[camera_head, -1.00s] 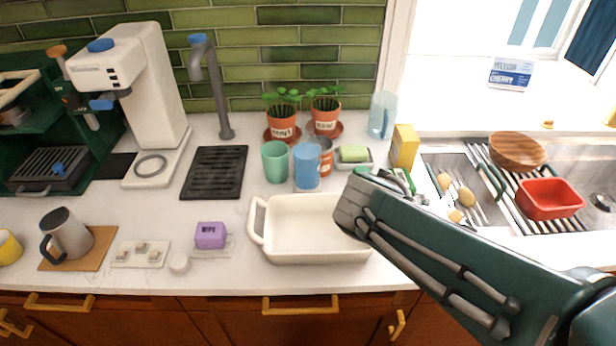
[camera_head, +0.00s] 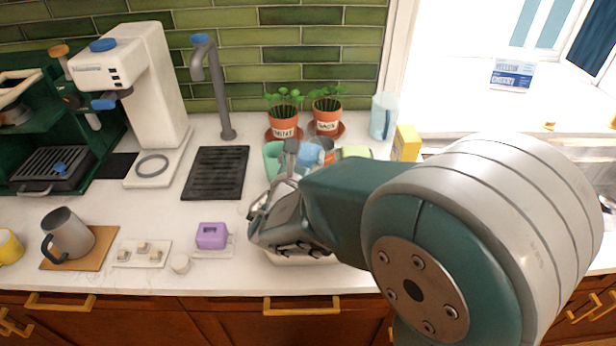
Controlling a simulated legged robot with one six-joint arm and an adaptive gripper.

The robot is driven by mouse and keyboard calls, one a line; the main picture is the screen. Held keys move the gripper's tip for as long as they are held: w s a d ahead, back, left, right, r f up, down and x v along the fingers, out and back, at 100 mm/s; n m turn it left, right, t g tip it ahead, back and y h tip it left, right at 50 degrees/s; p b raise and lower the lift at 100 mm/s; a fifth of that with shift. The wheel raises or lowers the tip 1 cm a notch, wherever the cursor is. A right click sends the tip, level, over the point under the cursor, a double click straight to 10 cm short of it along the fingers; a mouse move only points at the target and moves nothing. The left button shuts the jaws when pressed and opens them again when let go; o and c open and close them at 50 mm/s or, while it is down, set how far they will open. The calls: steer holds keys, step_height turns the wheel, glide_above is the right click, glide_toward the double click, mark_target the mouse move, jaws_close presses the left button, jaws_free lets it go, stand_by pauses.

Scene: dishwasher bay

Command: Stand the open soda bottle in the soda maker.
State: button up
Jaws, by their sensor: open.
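The soda maker (camera_head: 140,90) is the tall white machine with blue parts at the back left. Its base (camera_head: 153,170) has a grey ring and looks empty. I cannot make out a soda bottle in this view; my arm covers much of the right side. My gripper (camera_head: 272,188) is open, in front of the cups and over the white baking dish (camera_head: 290,259). It is well to the right of the soda maker. I see nothing held in it, though the far side of its fingers is hard to see.
A dark drip tray (camera_head: 217,172) and grey tap (camera_head: 213,85) stand right of the soda maker. A green cup (camera_head: 272,155), a blue cup (camera_head: 312,153) and two potted plants (camera_head: 284,125) (camera_head: 327,117) are behind my gripper. A grey mug (camera_head: 68,233) and purple block (camera_head: 212,236) are front left.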

mark_target(307, 136)
steer(key=x, duration=0.7)
steer(key=shift+w+a+r, duration=0.15)
steer(key=shift+w+a, duration=0.15)
jaws_close()
